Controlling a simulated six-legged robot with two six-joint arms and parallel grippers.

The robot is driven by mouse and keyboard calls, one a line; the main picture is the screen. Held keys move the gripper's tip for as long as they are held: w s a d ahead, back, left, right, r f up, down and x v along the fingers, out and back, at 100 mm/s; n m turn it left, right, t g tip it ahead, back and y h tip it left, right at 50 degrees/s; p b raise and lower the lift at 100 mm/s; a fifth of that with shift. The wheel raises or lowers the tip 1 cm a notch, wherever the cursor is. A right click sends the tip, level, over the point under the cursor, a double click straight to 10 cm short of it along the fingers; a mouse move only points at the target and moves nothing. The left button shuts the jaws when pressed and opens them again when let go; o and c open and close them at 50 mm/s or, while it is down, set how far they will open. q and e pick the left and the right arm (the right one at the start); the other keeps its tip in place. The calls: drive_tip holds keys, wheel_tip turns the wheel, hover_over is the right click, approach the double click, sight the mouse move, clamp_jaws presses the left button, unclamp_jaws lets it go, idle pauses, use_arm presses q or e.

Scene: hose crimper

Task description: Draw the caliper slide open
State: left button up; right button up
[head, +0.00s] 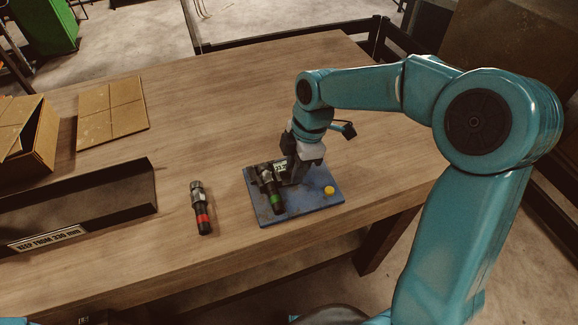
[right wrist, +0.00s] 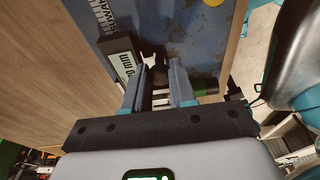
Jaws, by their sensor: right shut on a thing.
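A digital caliper (head: 281,167) with a pale display lies on a blue board (head: 308,203) on the table. In the right wrist view its display (right wrist: 122,66), marked with "mm", sits just left of my fingers. My right gripper (head: 299,179) reaches down onto the board from above. In the right wrist view its two fingers (right wrist: 160,84) are closed about a small dark part between them, beside the display; it appears to belong to the caliper. How far the slide is drawn cannot be told. My left gripper is not in view.
A green-banded hose fitting (head: 272,190) lies at the board's left. A yellow knob (head: 329,190) is on its right. A red-banded fitting (head: 202,208) lies left of the board. A dark labelled tray (head: 100,190) and cardboard boxes (head: 28,135) are farther left. The table's back middle is clear.

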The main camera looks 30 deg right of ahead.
drive_tip(key=shift+s+d+f, duration=0.1)
drive_tip(key=shift+s+d, duration=0.1)
drive_tip(key=shift+d, duration=0.45)
drive_tip(key=o, duration=1.6)
drive_tip(key=shift+w, duration=0.1)
wheel_tip(320, 180, up, 9)
drive_tip(key=p, duration=0.7)
